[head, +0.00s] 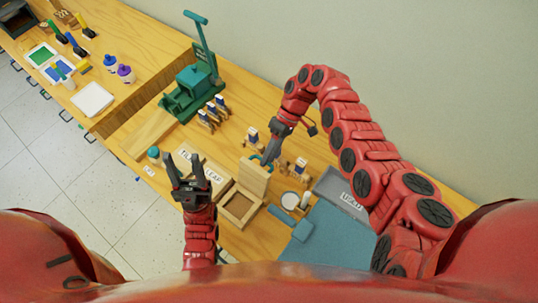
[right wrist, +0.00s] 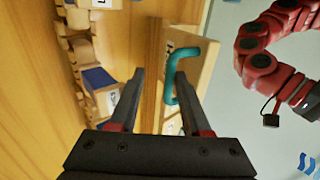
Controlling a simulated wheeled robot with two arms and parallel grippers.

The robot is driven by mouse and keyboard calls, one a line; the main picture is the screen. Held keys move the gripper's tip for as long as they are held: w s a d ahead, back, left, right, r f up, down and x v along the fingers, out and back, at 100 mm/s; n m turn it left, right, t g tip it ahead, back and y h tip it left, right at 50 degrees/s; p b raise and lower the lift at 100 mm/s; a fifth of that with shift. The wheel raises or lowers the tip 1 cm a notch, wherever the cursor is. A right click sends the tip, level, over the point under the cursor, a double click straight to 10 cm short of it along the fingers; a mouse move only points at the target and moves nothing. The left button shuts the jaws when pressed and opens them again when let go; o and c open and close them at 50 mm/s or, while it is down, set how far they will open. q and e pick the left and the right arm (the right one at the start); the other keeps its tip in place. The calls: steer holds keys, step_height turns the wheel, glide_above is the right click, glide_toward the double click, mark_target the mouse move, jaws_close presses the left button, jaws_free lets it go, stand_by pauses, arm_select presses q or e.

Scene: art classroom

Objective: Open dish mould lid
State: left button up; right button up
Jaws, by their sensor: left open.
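The dish mould (head: 240,206) is a light wooden box with a brown recess, on the table in the head view. Its wooden lid (head: 254,178) stands raised, roughly upright, at the box's far edge, so the recess is exposed. The lid's teal handle shows in the right wrist view (right wrist: 172,75), partly between the fingers and close beside the right-hand one. My right gripper (right wrist: 160,76) has its fingers apart, with no clear grip on the handle. My left gripper (head: 186,163) is open and empty, left of the mould.
A labelled board (head: 205,170) lies left of the mould. A teal press (head: 190,90) and small blue-and-wood blocks (head: 211,112) stand further back. A grey labelled tray (head: 340,190), a white round dish (head: 290,200) and a blue mat (head: 325,235) are at right.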

steer(key=shift+s+r, duration=0.1)
steer(key=shift+r, duration=0.05)
steer(key=b+v, duration=0.4)
steer(key=v, duration=0.4)
steer(key=shift+w+d+r, duration=0.15)
steer(key=shift+w+r, duration=0.05)
steer(key=shift+w, duration=0.1)
steer(key=b+v, duration=0.2)
steer(key=v, duration=0.1)
steer(key=shift+r, duration=0.15)
